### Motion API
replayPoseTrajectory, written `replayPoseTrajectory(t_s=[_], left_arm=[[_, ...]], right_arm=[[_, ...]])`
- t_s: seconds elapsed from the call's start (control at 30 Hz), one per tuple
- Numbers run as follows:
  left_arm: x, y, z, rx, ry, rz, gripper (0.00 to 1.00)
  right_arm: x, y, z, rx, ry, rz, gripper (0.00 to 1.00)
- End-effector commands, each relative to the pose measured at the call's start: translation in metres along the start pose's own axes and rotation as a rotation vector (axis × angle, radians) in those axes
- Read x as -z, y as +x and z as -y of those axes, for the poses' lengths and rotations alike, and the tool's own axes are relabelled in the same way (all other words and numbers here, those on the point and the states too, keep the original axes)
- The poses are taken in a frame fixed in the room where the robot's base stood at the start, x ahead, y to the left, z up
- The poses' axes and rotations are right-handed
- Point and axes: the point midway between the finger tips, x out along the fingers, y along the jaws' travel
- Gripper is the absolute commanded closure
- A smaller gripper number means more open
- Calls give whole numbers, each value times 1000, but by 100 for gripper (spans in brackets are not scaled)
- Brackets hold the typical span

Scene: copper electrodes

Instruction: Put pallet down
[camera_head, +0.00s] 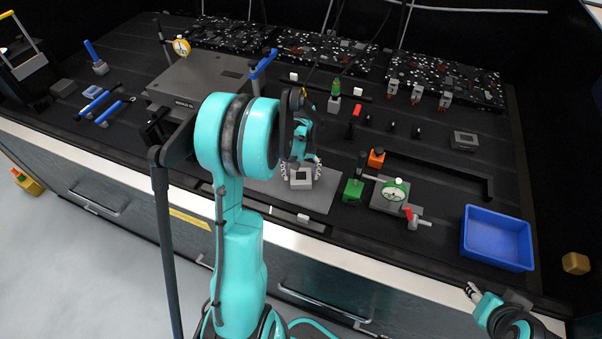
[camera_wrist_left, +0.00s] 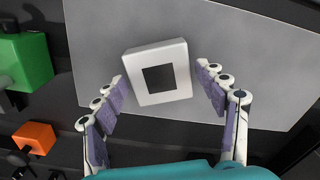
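The pallet is a light grey square block (camera_head: 301,184) with a dark square recess, and it also shows in the left wrist view (camera_wrist_left: 137,88). It appears to rest on a flat grey plate (camera_head: 262,186) on the bench. My left gripper (camera_head: 301,166) is above the pallet with one finger on each side. In the left wrist view the open left gripper (camera_wrist_left: 162,74) shows a narrow gap between each finger and the block. My right gripper (camera_head: 473,293) is at the lower right in front of the bench, and its finger opening is unclear.
A blue bin (camera_head: 497,238) is at the right front. A large grey plate (camera_head: 198,82) lies at the back left.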

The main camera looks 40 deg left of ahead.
Motion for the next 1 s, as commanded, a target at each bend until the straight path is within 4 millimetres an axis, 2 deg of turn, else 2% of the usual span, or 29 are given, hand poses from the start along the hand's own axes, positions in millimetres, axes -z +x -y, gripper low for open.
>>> replayPoseTrajectory(t_s=[0.3,0.43,0.8,1.0], left_arm=[[0,-1,0,0,0,0,20],[0,-11,0,0,0,0,20],[0,-90,0,0,0,0,20],[0,-117,0,0,0,0,20]], right_arm=[[1,-1,0,0,0,0,60],[4,-5,0,0,0,0,60],[14,-20,0,0,0,0,60],[17,-24,0,0,0,0,60]])
